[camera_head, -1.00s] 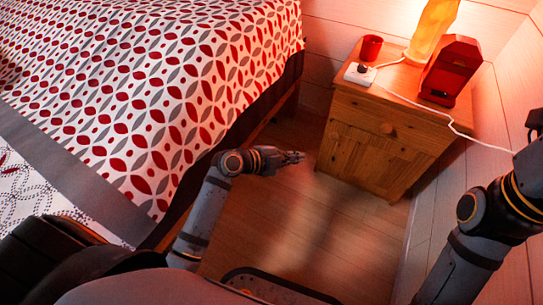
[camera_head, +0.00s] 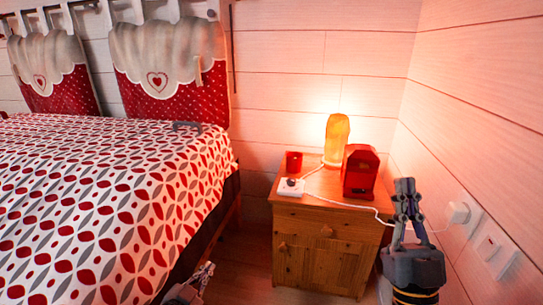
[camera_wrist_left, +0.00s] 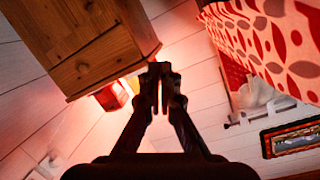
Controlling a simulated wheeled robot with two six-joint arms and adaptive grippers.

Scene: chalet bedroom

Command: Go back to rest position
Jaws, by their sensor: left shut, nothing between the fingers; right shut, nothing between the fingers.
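My left gripper (camera_head: 206,268) is at the bottom of the head view, between the bed and the nightstand. It is shut and empty, and its fingers also show in the left wrist view (camera_wrist_left: 160,70). My right gripper (camera_head: 405,186) points upward at the right, in front of the nightstand's right side and near the wall. It is shut with nothing in it. Most of both arms lies outside the head view.
A wooden nightstand (camera_head: 315,250) carries a red cup (camera_head: 293,162), a glowing lamp (camera_head: 336,140), a red device (camera_head: 360,172) and a white power strip (camera_head: 290,187). The bed (camera_head: 100,210) fills the left. Sockets (camera_head: 492,247) sit on the right wall.

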